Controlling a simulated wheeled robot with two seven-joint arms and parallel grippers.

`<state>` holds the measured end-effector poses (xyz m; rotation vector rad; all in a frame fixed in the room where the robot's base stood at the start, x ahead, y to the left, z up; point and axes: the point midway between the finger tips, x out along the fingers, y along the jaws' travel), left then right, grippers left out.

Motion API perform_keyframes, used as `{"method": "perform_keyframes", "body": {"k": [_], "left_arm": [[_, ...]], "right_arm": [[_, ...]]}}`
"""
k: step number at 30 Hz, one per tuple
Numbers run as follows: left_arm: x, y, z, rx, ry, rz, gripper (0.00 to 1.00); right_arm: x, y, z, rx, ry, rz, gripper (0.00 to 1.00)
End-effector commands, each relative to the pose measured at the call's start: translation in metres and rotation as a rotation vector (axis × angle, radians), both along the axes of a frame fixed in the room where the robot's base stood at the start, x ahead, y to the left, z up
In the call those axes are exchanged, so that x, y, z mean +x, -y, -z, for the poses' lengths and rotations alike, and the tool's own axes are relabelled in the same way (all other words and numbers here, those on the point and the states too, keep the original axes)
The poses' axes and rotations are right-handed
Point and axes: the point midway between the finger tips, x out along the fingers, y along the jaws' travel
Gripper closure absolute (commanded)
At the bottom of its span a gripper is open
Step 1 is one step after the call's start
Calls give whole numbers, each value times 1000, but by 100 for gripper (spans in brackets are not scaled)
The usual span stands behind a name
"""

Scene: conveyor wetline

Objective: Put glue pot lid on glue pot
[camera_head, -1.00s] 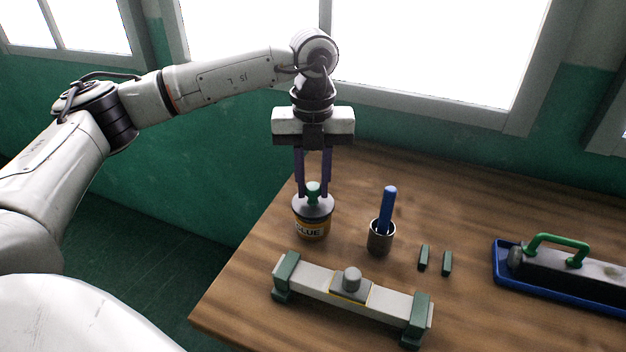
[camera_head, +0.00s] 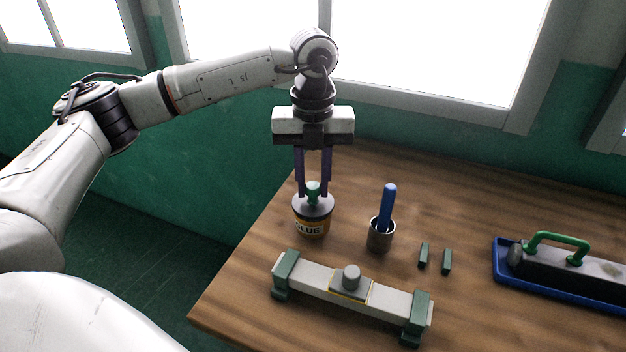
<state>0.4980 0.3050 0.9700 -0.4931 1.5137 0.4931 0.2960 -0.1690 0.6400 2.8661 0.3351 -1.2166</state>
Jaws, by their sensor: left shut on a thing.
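The glue pot (camera_head: 309,228) stands upright near the table's left edge, with a dark body and a yellow band lettered "GLUE". The glue pot lid (camera_head: 313,207) is grey with a green knob (camera_head: 313,188) and sits at the pot's mouth. I cannot tell whether it is fully seated. My left gripper (camera_head: 313,190) points straight down over the pot, its purple fingers shut on the lid's knob. My right gripper is not in view.
A metal cup (camera_head: 380,237) with a blue-handled tool (camera_head: 387,205) stands just right of the pot. Two small green blocks (camera_head: 435,259) lie farther right. A grey bar with green end clamps (camera_head: 350,291) lies in front. A blue tray (camera_head: 502,270) holds a green-handled block.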

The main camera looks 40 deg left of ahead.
Motion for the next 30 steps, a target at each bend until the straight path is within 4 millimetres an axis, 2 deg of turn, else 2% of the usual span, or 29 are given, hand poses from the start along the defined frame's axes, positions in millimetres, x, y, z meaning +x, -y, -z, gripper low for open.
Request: {"method": "perform_keyframes", "body": {"k": [14,15,18,26,30], "left_arm": [[0,0,11,0,0,0,94],[0,0,10,-1,1,0,73],[0,0,10,0,0,0,56],[0,0,10,0,0,0,54],[1,0,2,0,1,0,54]], "right_arm": [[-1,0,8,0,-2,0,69],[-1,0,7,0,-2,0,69],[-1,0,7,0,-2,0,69],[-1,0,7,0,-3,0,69],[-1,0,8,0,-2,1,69]]}}
